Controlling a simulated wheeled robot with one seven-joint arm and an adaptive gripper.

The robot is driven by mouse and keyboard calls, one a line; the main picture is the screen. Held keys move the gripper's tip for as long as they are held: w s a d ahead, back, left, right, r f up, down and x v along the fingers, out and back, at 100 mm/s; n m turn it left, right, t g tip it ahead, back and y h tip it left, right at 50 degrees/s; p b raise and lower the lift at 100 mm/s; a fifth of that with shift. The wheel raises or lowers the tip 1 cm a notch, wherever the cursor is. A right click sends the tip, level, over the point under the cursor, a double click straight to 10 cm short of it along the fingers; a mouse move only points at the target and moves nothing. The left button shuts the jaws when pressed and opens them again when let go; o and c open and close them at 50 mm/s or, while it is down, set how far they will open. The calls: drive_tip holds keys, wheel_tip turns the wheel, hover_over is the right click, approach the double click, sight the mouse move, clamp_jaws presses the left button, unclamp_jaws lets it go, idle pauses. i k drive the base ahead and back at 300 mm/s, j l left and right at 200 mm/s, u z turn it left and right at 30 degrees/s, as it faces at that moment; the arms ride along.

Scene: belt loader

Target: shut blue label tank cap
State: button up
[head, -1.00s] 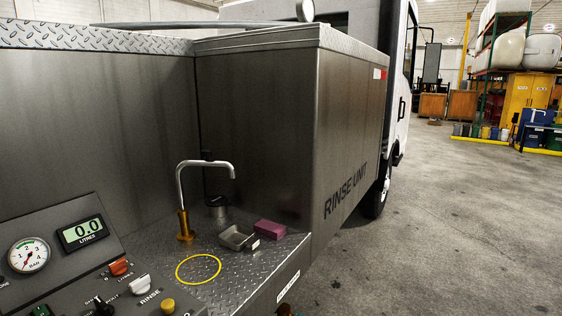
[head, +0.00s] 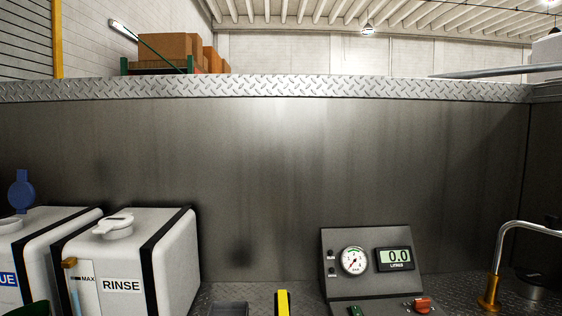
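The blue label tank (head: 45,236) is a white tank at the left edge, partly cut off by the frame. Its blue label (head: 7,279) shows only the end letters "UE". A blue cap (head: 21,190) stands upright above the tank's top, beside a pale round neck (head: 8,226) that is cut by the edge. The cap is raised off the neck. The rinse tank (head: 170,262) stands to its right, with a white cap (head: 114,226) lying flat on its top. My gripper is not in view.
A control panel (head: 338,281) with a pressure gauge (head: 354,261) and a 0.0 display stands right of centre. A bent tap (head: 497,265) is at the right. A yellow upright piece (head: 283,302) shows at the bottom. A steel wall (head: 300,170) closes the back.

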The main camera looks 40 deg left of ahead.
sight(21, 194)
drive_tip(key=u, duration=2.1)
